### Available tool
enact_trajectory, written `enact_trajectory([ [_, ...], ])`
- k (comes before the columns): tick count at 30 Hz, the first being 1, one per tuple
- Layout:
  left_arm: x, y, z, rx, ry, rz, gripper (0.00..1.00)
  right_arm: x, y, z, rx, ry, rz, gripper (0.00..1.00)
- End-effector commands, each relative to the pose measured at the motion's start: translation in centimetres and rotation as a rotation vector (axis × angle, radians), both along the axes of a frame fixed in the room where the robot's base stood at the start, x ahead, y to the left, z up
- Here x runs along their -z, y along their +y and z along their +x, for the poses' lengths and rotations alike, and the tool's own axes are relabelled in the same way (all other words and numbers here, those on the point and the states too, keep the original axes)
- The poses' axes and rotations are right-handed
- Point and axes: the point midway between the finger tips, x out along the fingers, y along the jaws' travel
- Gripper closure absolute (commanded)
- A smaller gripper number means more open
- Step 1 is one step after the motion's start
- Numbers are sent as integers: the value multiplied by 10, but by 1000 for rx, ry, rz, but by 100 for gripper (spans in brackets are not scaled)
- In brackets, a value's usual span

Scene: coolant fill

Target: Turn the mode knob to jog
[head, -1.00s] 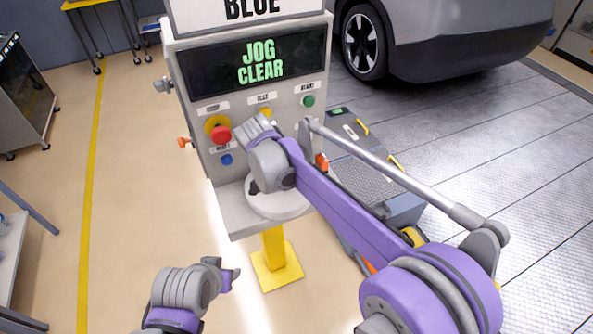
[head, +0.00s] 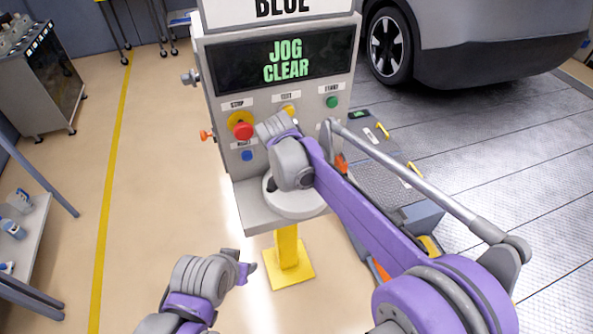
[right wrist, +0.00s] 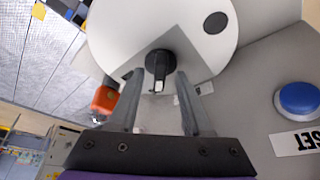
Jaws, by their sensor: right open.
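The control console (head: 225,120) stands ahead, and its screen (head: 288,62) reads "JOG CLEAR". In the right wrist view a black knob (right wrist: 160,66) with a pale pointer mark sits between the two fingers of my right gripper (right wrist: 160,100). The fingers are apart, one on each side of the knob, with visible gaps, so it is not clamped. In the head view my right gripper (head: 274,124) is at the lower panel and hides the knob. My left gripper (head: 246,270) hangs low in front of the console; its jaw opening is unclear.
A red stop button (head: 243,131), a green start button (head: 332,102) and a blue reset button (head: 247,156) are on the panel. A round white plate (head: 296,205) is below my right gripper. A car (head: 470,45) stands behind right.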

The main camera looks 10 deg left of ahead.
Motion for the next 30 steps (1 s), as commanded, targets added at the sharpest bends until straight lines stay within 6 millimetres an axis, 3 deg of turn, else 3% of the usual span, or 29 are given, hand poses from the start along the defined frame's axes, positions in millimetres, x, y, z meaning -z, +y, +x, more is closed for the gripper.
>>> enact_trajectory([
  [5,0,0,0,0,0,0,50,-8,1,-3,-1,0,0,51],
  [19,-3,0,1,0,-3,0,50,-87,11,-34,-2,0,0,51],
  [30,-3,0,2,0,-3,0,50,-100,12,-40,0,0,0,51],
])
